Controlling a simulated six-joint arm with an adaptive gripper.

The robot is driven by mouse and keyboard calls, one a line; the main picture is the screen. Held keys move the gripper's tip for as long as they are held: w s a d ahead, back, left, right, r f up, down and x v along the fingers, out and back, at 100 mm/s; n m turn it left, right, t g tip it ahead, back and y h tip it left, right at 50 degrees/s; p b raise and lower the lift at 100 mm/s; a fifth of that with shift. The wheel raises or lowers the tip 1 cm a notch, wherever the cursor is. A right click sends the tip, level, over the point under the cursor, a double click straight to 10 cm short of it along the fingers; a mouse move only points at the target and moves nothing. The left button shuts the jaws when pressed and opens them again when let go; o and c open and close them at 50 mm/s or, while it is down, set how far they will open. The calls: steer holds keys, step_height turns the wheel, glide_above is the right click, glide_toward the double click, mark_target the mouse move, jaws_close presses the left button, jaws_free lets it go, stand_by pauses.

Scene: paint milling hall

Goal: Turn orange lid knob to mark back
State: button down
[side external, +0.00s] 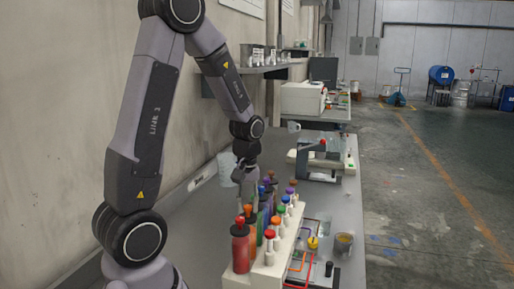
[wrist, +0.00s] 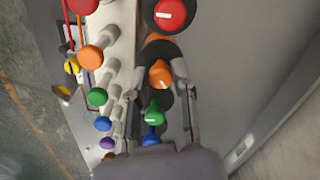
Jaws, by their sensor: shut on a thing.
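The orange lid knob (wrist: 160,73) shows in the wrist view on a dark round lid, between the red lid knob (wrist: 169,14) and the green lid knob (wrist: 154,113). A pale mark shows on its top; its exact direction is hard to read. My gripper (wrist: 160,80) has one finger on each side of the orange knob and is shut on it. In the side view my gripper (side external: 247,203) points down into the row of coloured bottles, behind the front red bottle (side external: 241,248). The orange knob is small and partly hidden there.
A pale rack (side external: 266,277) with several coloured round-topped pieces stands close beside the bottle row. The wall (side external: 75,120) runs along the other side. A beaker (side external: 343,244) stands on the bench right of the rack. Bare bench (side external: 200,235) shows left of the bottles.

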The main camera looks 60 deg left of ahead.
mark_target(249, 206)
steer(key=n, duration=0.5)
steer(key=shift+n, duration=0.3)
steer(key=n, duration=0.4)
steer(key=shift+w+n, duration=0.1)
steer(key=shift+n, duration=0.2)
steer(key=c, duration=0.9)
jaws_free()
step_height(249, 206, up, 12)
steer(key=shift+r, duration=0.1)
